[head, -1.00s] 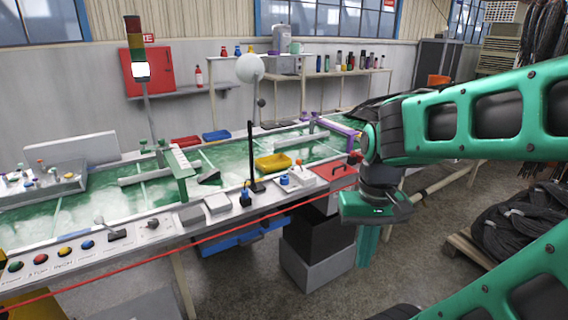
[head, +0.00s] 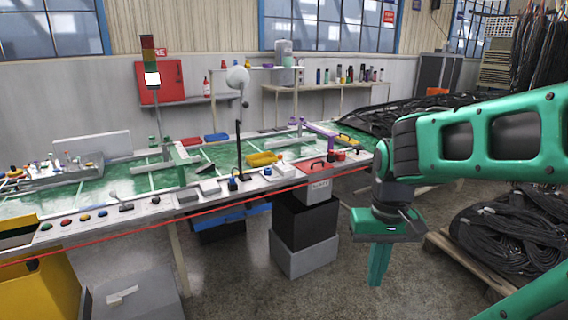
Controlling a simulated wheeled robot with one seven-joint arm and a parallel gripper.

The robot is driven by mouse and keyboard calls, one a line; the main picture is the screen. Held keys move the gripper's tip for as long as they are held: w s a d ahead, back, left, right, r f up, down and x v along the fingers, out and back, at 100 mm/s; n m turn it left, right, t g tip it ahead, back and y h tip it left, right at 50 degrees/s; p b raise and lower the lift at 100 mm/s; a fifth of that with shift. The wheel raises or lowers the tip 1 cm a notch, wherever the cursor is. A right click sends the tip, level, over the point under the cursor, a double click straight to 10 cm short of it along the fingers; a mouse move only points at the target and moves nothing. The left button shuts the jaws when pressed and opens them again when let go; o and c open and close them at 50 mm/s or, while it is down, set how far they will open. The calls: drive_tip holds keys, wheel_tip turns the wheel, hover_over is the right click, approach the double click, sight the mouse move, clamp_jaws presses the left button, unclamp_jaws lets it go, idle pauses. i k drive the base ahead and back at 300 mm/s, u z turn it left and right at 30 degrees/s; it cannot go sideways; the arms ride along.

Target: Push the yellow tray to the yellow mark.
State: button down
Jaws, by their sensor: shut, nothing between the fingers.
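The yellow tray (head: 262,159) lies on the green surface of the long table, behind the thin black post. My gripper (head: 377,268) points straight down over the floor, in front of and to the right of the table. It is shut and empty, well apart from the tray. A small yellow patch (head: 347,138) shows near the purple bar at the table's right end. I cannot tell whether it is the yellow mark.
The black post (head: 238,150) stands at the table's near side. A red-topped box (head: 316,168) sits at the right front edge. Grey and black boxes (head: 303,252) stand below on the floor. Coiled black hoses (head: 505,235) lie on a pallet at right.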

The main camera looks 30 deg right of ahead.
sight(258, 159)
drive_tip(key=u, duration=0.15)
drive_tip(key=k, duration=0.2)
drive_tip(key=z, duration=0.95)
drive_tip(key=i, duration=1.2)
drive_tip(key=z, duration=0.5)
drive_tip(key=i, duration=1.4)
drive_tip(key=u, duration=0.9)
drive_tip(key=i, duration=0.8)
drive_tip(key=u, duration=0.4)
